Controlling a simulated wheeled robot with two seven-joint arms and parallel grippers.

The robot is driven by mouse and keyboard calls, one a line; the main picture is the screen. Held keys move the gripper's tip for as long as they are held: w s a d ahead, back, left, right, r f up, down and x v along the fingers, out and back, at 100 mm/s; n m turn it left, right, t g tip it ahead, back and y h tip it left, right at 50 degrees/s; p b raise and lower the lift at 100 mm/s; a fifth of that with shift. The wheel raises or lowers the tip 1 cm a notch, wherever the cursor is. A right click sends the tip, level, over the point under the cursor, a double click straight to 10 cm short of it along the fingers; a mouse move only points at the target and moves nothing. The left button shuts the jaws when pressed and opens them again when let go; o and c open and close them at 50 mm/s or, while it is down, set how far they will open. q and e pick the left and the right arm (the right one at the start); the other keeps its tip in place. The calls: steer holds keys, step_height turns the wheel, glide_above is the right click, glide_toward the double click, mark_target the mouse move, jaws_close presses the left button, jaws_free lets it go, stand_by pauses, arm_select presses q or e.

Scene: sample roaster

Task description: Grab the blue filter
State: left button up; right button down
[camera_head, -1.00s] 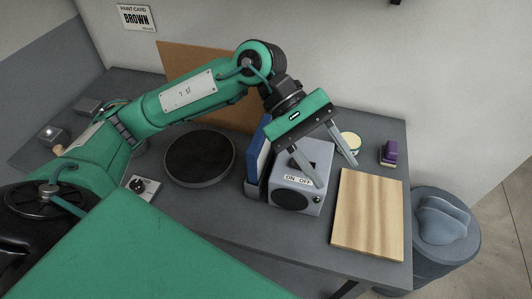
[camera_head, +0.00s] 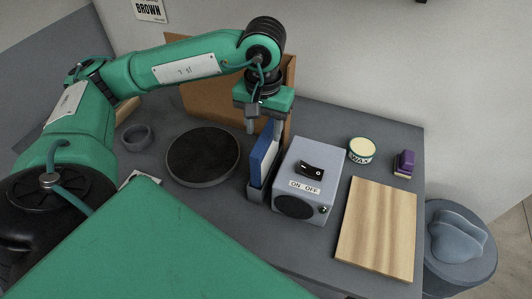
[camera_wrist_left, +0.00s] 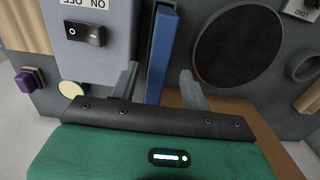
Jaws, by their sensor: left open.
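The blue filter (camera_head: 262,155) is a thin upright panel standing in a grey holder (camera_head: 256,194) against the left side of a grey box with an ON/OFF switch (camera_head: 310,165). My left gripper (camera_head: 264,129) points down over the filter's far end, open and empty. In the left wrist view the filter (camera_wrist_left: 162,45) runs between the two spread fingers (camera_wrist_left: 158,78), and neither finger visibly grips it. How far the fingertips are above the filter's top edge is hard to tell. My right gripper is not in view.
A dark round plate (camera_head: 203,157) lies left of the filter. A wooden board (camera_head: 377,228), a wax tin (camera_head: 361,150) and a purple-topped block (camera_head: 404,163) are to the right. A brown upright panel (camera_head: 205,101) stands behind. A small grey ring (camera_head: 137,137) sits at left.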

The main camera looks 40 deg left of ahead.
mark_target(266, 134)
arm_select(q)
step_height(266, 134, down, 2)
steer(key=shift+f, duration=0.1)
steer(key=f+p, duration=0.1)
steer(key=f, duration=0.2)
steer(key=shift+w+f+p, duration=0.25)
steer(key=shift+w+p, duration=0.1)
steer(key=shift+p, duration=0.05)
steer(key=shift+f, duration=0.6)
jaws_close()
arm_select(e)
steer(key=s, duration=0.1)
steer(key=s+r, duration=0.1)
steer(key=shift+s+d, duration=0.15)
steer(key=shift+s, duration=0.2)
